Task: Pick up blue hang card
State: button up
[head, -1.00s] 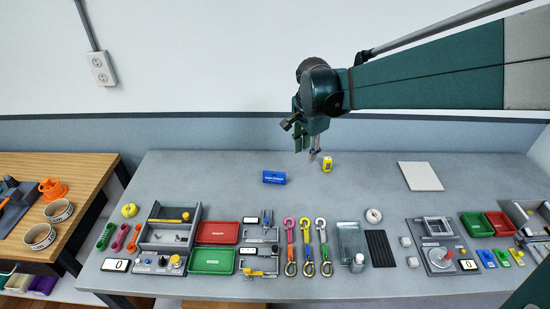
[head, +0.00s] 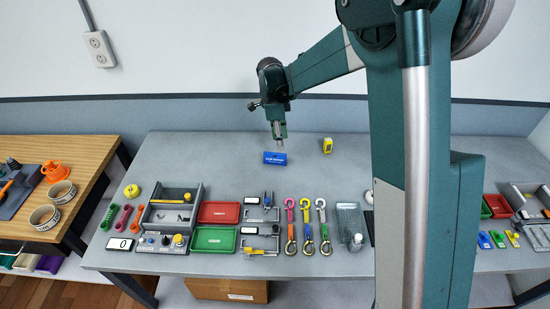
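The blue hang card (head: 275,158) stands on the grey table toward the back, left of the table's middle, with small white print on its face. My gripper (head: 280,142) points down just above and behind the card's right half. Its fingers look a little apart, with the tips close to the card's top edge. I cannot tell whether they touch it or straddle it. Nothing is visibly lifted.
A small yellow item (head: 327,146) stands to the right of the card. A red tray (head: 218,212), a green tray (head: 213,239) and several straps with hooks (head: 306,225) fill the front. The table around the card is clear. My arm hides the right side.

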jog(key=m, duration=0.2)
send_over(275, 158)
jog(key=a, duration=0.1)
jog(key=shift+g, duration=0.3)
jog(key=f, duration=0.3)
jog(key=w+f, duration=0.1)
jog(key=f, duration=0.1)
jog(key=shift+f, duration=0.1)
jog(key=shift+d+f, duration=0.15)
jog(key=shift+f, duration=1.1)
jog(key=shift+d+f, duration=0.2)
jog(key=shift+f, duration=1.1)
jog(key=shift+d+f, duration=0.15)
jog(key=shift+f, duration=1.15)
jog(key=c, duration=0.7)
